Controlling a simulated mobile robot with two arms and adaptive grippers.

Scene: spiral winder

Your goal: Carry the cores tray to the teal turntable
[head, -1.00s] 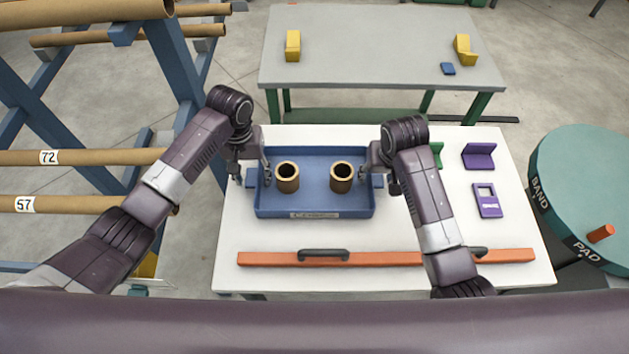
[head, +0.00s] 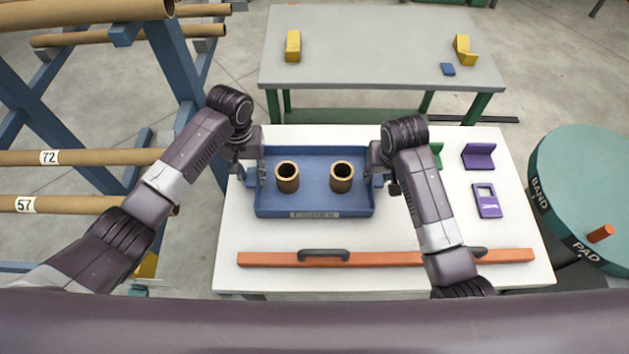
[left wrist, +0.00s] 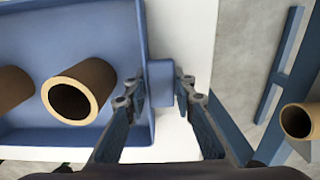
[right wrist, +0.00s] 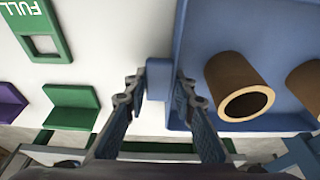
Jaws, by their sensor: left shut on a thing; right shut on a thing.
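The blue cores tray (head: 315,207) sits on the white table with two brown cardboard cores, the left core (head: 287,177) and the right core (head: 341,177), standing in it. My left gripper (head: 250,176) is at the tray's left end; in the left wrist view it (left wrist: 160,92) is shut on the blue end tab (left wrist: 161,75). My right gripper (head: 378,178) is at the right end; in the right wrist view it (right wrist: 158,92) is shut on the other tab (right wrist: 159,76). The teal turntable (head: 585,180) stands right of the table, with an orange peg on it.
An orange bar (head: 400,258) with black handles lies along the front of the white table (head: 228,225). Purple pieces (head: 487,200) and a green bracket lie right of the tray. A grey table (head: 380,60) stands behind. A blue rack with cardboard tubes (head: 85,157) is at left.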

